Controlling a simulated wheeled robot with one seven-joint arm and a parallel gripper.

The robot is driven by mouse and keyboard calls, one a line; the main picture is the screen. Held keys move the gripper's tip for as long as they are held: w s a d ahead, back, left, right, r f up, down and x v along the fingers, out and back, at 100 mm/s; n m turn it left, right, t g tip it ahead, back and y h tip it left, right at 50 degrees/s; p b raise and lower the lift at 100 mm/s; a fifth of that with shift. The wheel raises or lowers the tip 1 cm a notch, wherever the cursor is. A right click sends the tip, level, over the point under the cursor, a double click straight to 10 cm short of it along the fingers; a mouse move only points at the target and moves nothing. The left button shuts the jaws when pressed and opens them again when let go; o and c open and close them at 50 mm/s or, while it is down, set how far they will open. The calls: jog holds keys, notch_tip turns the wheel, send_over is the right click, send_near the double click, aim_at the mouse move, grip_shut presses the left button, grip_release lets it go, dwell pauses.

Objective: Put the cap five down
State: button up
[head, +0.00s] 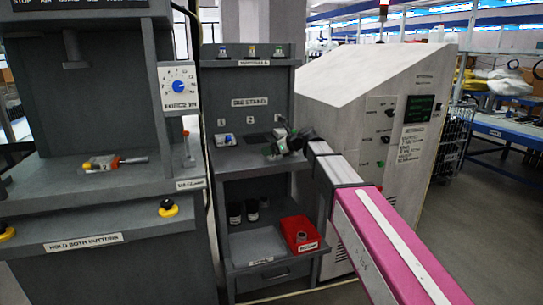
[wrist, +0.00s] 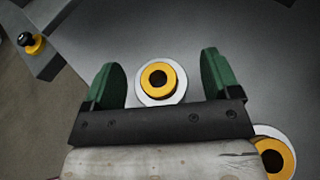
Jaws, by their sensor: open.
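My gripper (head: 287,143) is over the right part of the die stand shelf (head: 228,156) in the head view. In the wrist view its two green fingers (wrist: 160,78) are open and apart. A round white piece with a yellow ring and dark centre (wrist: 158,81) shows between the fingers, with a gap on each side. A second such piece (wrist: 272,157) is partly hidden behind my gripper at the lower right. I cannot tell whether either is cap five; no number is readable on them. The gripper hides part of the shelf in the head view.
Several small bottles (head: 251,51) stand on the top ledge. A small blue-and-white piece (head: 224,139) sits by slot 1. Dark cups (head: 235,213) and a red bin (head: 300,234) are below. The press (head: 85,120) is left, a sloped cabinet (head: 375,125) right.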

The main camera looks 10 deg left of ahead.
jog(key=c, duration=1.1)
jog(key=shift+c, duration=0.7)
jog(key=shift+r, duration=0.2)
